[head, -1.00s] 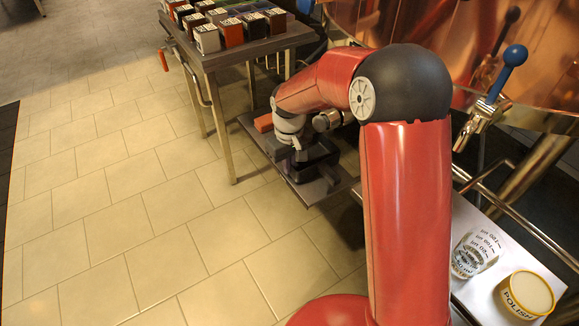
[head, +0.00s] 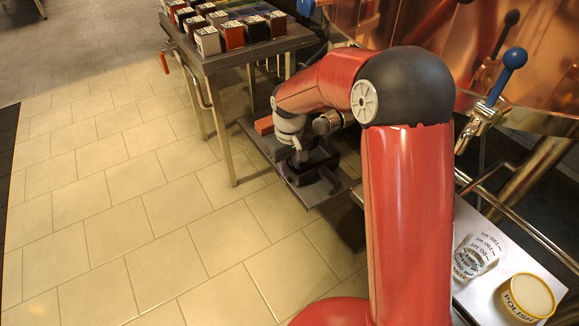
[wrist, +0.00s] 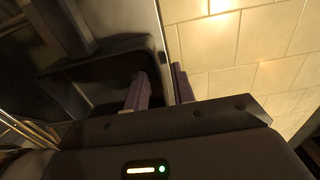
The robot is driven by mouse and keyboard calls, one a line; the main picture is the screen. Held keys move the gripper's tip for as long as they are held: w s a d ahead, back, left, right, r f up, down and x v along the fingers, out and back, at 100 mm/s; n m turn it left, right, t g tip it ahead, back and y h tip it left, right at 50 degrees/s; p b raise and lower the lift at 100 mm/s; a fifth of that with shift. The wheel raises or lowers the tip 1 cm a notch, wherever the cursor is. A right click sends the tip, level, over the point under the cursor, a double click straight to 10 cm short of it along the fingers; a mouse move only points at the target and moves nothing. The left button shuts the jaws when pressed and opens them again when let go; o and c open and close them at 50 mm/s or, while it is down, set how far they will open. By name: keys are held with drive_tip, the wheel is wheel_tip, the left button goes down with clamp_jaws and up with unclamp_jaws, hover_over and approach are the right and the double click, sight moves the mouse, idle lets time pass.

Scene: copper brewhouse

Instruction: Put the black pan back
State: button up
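The black pan (wrist: 85,75) is a dark, open, box-like vessel. In the head view the black pan (head: 322,160) sits on a low grey shelf (head: 308,196), partly hidden by my arm. My gripper (head: 300,158) points down at the pan's near left side. In the wrist view my gripper (wrist: 160,90) has its two purple-grey fingers apart. The left finger overlaps the pan's inside and the right one stands outside its right edge, over the shelf edge and floor. I cannot tell whether either finger touches the wall.
A table (head: 245,55) with several small boxes stands behind the shelf. A red-orange block (head: 264,125) lies at the shelf's left end. A counter at right holds a clear measuring cup (head: 477,256) and a polish tub (head: 527,296). Tiled floor at left is clear.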

wheel_tip(320, 180, up, 11)
drive_tip(key=p, duration=0.2)
drive_tip(key=s+d+r+m+t, duration=0.3)
drive_tip(key=s+d+r, duration=0.6)
drive_tip(key=s+d, duration=0.15)
drive_tip(key=s+d+m+t, duration=0.1)
drive_tip(key=s+d+m, duration=0.1)
drive_tip(key=s, duration=0.5)
drive_tip(key=s+d+m+t, duration=0.1)
drive_tip(key=s+d, duration=0.3)
drive_tip(key=s, duration=0.4)
drive_tip(key=shift+d+f+m+t, duration=0.15)
drive_tip(key=shift+d+m+t, duration=0.15)
drive_tip(key=shift+d+m, duration=0.1)
